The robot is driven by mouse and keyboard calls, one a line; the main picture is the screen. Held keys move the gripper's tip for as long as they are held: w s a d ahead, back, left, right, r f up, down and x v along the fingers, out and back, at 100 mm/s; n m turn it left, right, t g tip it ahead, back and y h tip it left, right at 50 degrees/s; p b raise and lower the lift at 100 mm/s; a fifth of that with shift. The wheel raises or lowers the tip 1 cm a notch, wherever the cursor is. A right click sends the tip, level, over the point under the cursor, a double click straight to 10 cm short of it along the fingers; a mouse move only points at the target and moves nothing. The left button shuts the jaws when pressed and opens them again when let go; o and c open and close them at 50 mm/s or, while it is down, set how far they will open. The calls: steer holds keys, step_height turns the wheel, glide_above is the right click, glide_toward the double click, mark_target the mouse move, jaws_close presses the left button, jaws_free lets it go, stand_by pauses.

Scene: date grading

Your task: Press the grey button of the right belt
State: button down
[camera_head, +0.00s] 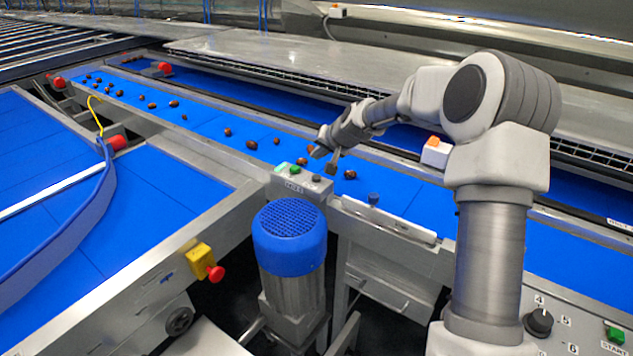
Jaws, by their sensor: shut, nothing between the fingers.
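A small grey control box (297,185) stands at the near edge of the right blue belt (400,189). On its top are a green button (295,170) and, at its right end, a small dark grey button (316,178). My gripper (325,161) is shut and empty. It points down just above and behind the right end of the box, close to the dark grey button. It appears apart from the button, though the exact gap is hard to tell.
Several brown dates (251,145) lie on the right belt, one date (349,175) close by my gripper. A blue-topped motor (289,240) stands below the box. A yellow box with a red stop button (215,273) sits at the left belt's frame.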

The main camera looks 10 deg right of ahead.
mark_target(318, 178)
steer(key=shift+f+b, duration=1.2)
steer(key=shift+f, duration=0.8)
steer(key=shift+f, duration=0.1)
stand_by(0.3)
steer(key=shift+f+b, duration=0.3)
steer(key=shift+b, duration=0.25)
steer(key=shift+f+b, duration=0.5)
stand_by(0.5)
steer(key=shift+r, duration=0.1)
steer(key=shift+r+p, duration=0.45)
steer(key=shift+r, duration=0.35)
steer(key=shift+r+p, duration=1.35)
steer(key=shift+r, duration=1.15)
